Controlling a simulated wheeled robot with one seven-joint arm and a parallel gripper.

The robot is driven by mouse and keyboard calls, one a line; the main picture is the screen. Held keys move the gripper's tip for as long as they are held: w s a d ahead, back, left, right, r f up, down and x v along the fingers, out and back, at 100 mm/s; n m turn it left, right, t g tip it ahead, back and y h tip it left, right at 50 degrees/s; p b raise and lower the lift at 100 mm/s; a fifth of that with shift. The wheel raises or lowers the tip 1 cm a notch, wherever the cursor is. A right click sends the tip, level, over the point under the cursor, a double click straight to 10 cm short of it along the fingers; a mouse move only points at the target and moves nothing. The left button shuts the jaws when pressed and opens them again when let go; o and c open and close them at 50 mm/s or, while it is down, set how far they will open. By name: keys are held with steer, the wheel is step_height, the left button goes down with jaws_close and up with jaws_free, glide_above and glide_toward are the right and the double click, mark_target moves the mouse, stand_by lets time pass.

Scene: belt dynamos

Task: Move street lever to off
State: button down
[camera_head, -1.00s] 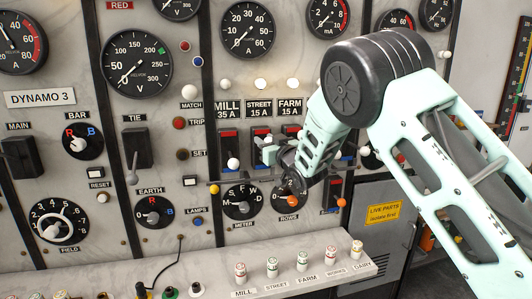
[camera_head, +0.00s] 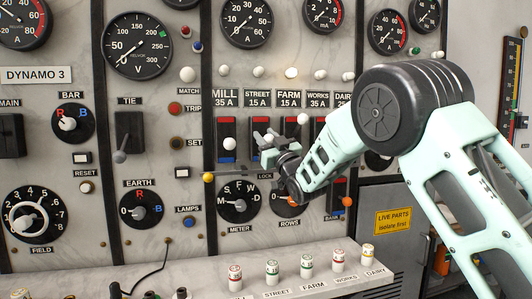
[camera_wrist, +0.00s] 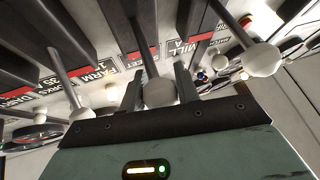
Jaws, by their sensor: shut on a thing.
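The street lever's white knob (camera_wrist: 160,92) sits between the two fingers of my gripper (camera_wrist: 160,86) in the wrist view, and its dark stem runs up to the panel. My gripper is shut on it. In the head view my gripper (camera_head: 265,138) is in front of the switch under the STREET 15 A label (camera_head: 258,98).
The mill lever's knob (camera_head: 229,144) is close on the left; it also shows in the wrist view (camera_wrist: 262,60). Another white knob (camera_head: 303,119) stands right of my gripper. A lock rod with a yellow end (camera_head: 208,177) runs below. A marble ledge (camera_head: 330,284) carries several fuses.

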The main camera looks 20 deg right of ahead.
steer(key=shift+f+y+b, duration=0.3)
steer(key=shift+f+b, duration=0.15)
steer(key=shift+b, duration=0.8)
steer(key=c, duration=1)
jaws_free()
steer(key=shift+t, duration=0.3)
steer(key=shift+c, duration=0.2)
steer(key=shift+s, duration=0.1)
steer(key=b+v, duration=0.5)
steer(key=v, duration=1.2)
steer(key=shift+s, duration=0.15)
steer(key=shift+f, duration=0.1)
